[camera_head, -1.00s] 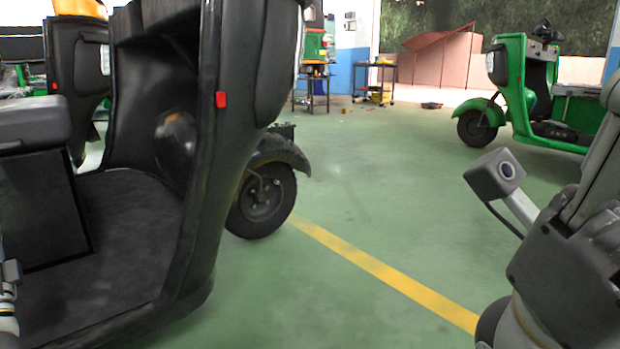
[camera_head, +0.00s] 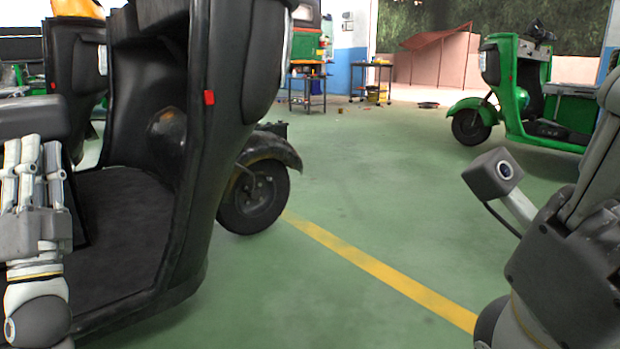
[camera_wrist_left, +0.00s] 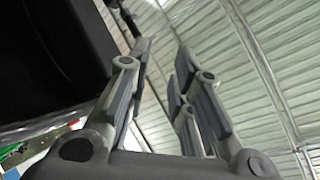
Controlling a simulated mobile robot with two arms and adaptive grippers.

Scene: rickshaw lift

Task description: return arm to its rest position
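My left gripper (camera_head: 36,148) is at the left edge of the head view, fingers pointing up. It overlaps the black rickshaw's seat and floor in the picture; I cannot tell whether it touches. In the left wrist view its fingers (camera_wrist_left: 164,52) stand apart with an empty gap, pointing toward the roof. My right arm is at the right edge of the head view, with its wrist camera (camera_head: 493,174) standing out to the left. Part of my right gripper (camera_head: 585,190) shows, cut off by the picture edge, and its fingertips are hidden.
A black rickshaw (camera_head: 125,235) fills the left of the head view, its front wheel (camera_head: 254,198) on the green floor. A green rickshaw (camera_head: 515,95) stands at the back right. Small tool tables (camera_head: 372,66) stand at the back. The middle floor, with a yellow line (camera_head: 385,270), is clear.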

